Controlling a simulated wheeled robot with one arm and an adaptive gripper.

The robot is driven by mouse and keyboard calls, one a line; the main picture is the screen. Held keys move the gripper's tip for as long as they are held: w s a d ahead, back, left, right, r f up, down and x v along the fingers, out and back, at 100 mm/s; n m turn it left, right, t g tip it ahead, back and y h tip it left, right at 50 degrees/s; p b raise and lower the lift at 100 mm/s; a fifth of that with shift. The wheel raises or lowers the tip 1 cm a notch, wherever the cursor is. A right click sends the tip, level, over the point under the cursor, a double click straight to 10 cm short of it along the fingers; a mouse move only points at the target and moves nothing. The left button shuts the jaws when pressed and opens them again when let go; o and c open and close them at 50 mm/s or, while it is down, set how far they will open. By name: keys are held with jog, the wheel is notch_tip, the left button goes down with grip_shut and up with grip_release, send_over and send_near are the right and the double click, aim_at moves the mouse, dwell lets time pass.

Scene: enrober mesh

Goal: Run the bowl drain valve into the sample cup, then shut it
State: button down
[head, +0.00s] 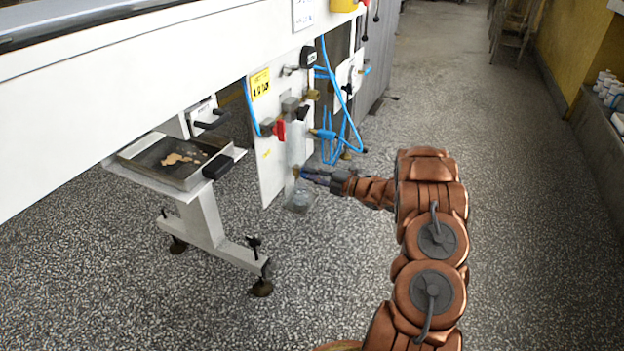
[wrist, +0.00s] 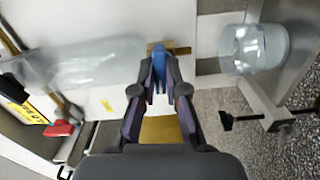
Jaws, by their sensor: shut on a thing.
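The clear bowl (head: 297,150) hangs on the white panel; in the wrist view it lies sideways as a translucent cylinder (wrist: 85,62). At its lower end is the brass drain valve (wrist: 182,50) with a blue lever (wrist: 159,72). My gripper (head: 301,172) is at the drain valve; in the wrist view its dark fingers (wrist: 158,58) are shut on the blue lever. The clear sample cup (head: 298,202) is below the valve; it also shows in the wrist view (wrist: 255,48), apart from my fingers. I cannot tell whether liquid is running or how full the cup is.
A red handle (head: 279,130) and blue air tubes (head: 349,115) are close to the bowl. A metal tray (head: 190,178) with brown residue and its white stand (head: 205,215) are to the left. The speckled floor (head: 530,250) on the right is clear.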

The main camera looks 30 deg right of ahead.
jog(key=shift+w+a+r+n+b, duration=0.1)
jog(key=shift+n+b, duration=0.1)
jog(key=shift+n, duration=0.2)
jog(key=shift+w+a+n+b, duration=0.1)
jog(key=shift+n+b, duration=0.05)
jog(key=shift+n, duration=0.25)
jog(key=c, duration=1.2)
grip_release()
jog(key=shift+s+d, duration=0.15)
jog(key=v, duration=1.2)
